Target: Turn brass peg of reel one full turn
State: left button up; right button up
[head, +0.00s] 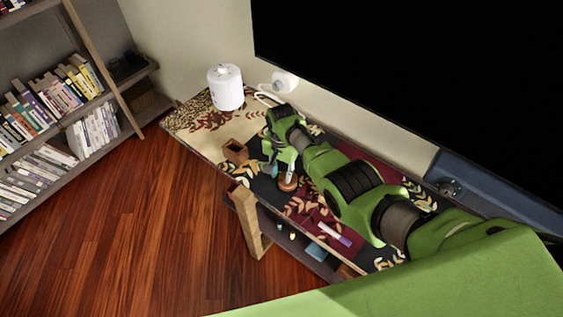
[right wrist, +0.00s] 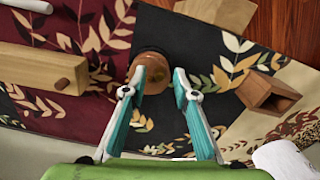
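The reel (head: 287,184) is a small round orange-brown wooden piece standing on the patterned table top. In the right wrist view the reel (right wrist: 155,80) shows a dark round part and an orange rim. My right gripper (head: 279,171) is over the reel, fingers pointing down. In the right wrist view the gripper (right wrist: 159,73) has its teal fingers apart with nothing clearly held. One finger overlaps the reel's left side; contact cannot be told. My left gripper is not in view.
An open wooden box (head: 235,151) stands near the reel, and a white canister (head: 225,88) at the table's far end. A purple-white stick (head: 335,234) lies on the near part. A wooden block (right wrist: 45,73) lies left in the wrist view. A large black screen (head: 420,70) rises behind.

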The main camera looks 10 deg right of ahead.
aim_at(281, 176)
notch_tip(281, 176, up, 12)
jog(key=shift+f, duration=0.2)
dwell(0.6)
